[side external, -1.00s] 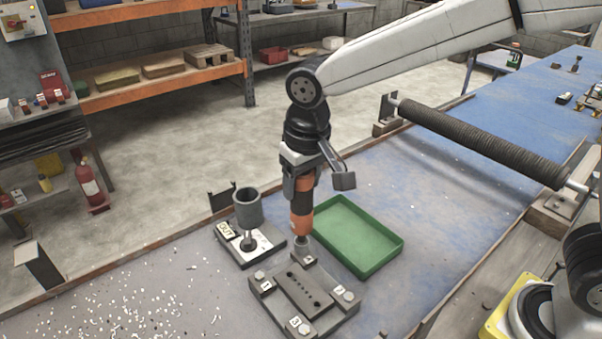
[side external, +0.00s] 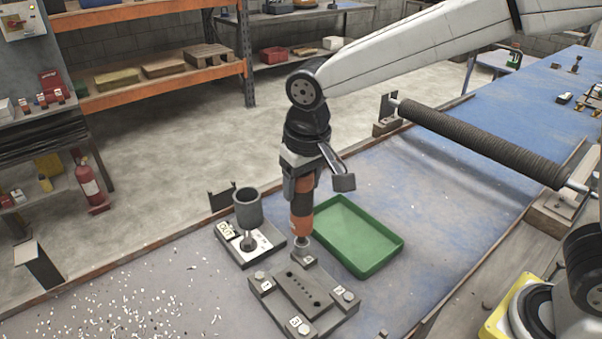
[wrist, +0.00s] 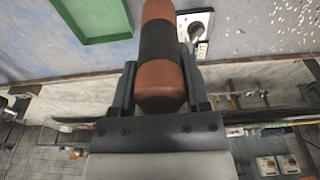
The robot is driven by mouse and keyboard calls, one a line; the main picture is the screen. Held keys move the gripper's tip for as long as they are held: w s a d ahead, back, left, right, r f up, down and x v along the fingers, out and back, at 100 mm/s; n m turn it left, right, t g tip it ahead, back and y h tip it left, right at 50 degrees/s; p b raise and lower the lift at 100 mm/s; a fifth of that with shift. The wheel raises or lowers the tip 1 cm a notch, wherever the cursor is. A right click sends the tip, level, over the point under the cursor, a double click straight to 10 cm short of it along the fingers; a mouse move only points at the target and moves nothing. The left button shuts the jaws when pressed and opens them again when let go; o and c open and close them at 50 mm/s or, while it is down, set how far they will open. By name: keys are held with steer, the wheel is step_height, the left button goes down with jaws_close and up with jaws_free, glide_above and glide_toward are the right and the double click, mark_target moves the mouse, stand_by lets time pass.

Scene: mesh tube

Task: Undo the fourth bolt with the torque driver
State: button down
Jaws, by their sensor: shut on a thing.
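My gripper (side external: 301,182) is shut on the orange and black torque driver (side external: 301,218), which stands upright over the dark metal plate (side external: 272,306). The driver's tip is down at the plate's far corner and hides the bolt there. The wrist view shows the driver (wrist: 162,50) between my gripper's fingers (wrist: 160,85); its lower end is out of that view. Bolt heads show at the plate's other corners: a left bolt (side external: 260,275), a front bolt (side external: 304,329) and a right bolt (side external: 348,296). Small labels sit by the corners.
A green tray (side external: 392,255), empty, lies right of the plate. A stand with a grey cup holder (side external: 248,208) and an "OUT" label is to the left. A dark roller (side external: 480,145) spans the bench behind. White bits litter the bench at front left.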

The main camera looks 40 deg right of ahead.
steer(key=shift+s+f, duration=0.1)
steer(key=shift+f, duration=0.35)
stand_by(1.4)
steer(key=shift+r, duration=0.25)
stand_by(0.4)
